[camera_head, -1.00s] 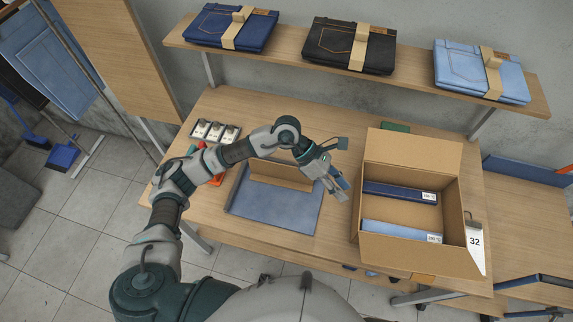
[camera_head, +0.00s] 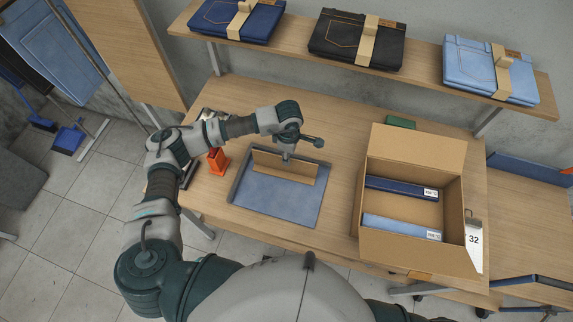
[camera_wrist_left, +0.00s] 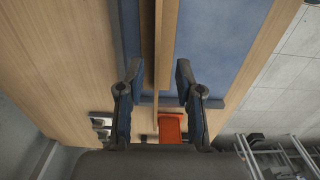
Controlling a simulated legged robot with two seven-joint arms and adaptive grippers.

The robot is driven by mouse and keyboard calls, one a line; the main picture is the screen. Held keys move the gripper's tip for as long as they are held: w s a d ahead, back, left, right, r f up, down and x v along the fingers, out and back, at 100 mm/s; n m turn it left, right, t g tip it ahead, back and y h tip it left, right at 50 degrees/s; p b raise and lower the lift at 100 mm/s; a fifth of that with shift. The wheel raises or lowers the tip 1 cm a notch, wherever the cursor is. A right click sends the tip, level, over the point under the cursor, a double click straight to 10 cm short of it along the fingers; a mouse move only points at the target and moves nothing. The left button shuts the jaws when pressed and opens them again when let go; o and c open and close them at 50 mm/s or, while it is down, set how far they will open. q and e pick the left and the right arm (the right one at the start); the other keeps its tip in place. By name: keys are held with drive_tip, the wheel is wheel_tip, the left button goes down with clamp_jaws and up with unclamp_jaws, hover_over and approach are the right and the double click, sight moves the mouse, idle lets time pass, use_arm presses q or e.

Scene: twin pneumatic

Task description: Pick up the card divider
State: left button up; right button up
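The card divider (camera_head: 296,173) is a tan upright strip standing across a flat blue tray (camera_head: 240,184) that holds a lighter blue denim-like sheet (camera_head: 272,202). My left gripper (camera_head: 287,157) points down over the divider's upper edge, and the wrist hides part of it. In the left wrist view the two fingers (camera_wrist_left: 158,85) are spread apart, with the divider (camera_wrist_left: 165,45) running lengthwise between them and gaps on both sides. Whether the fingertips reach below its top edge is hard to tell. My right gripper is out of view.
An open cardboard box (camera_head: 412,248) with two blue labelled packs stands to the right. An orange holder (camera_head: 217,162) stands left of the tray. A shelf (camera_head: 395,73) with folded jeans runs along the back. Table between tray and box is clear.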

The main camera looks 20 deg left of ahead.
use_arm(q)
drive_tip(key=p, duration=0.2)
hover_over(285, 171)
drive_tip(key=f, duration=0.5)
drive_tip(key=shift+w+a, duration=0.2)
drive_tip(key=shift+a, duration=0.15)
drive_tip(key=shift+f, duration=0.5)
drive_tip(key=shift+d, duration=0.25)
drive_tip(key=shift+c, duration=0.5)
drive_tip(key=shift+d, duration=0.1)
drive_tip(key=c, duration=0.4)
clamp_jaws()
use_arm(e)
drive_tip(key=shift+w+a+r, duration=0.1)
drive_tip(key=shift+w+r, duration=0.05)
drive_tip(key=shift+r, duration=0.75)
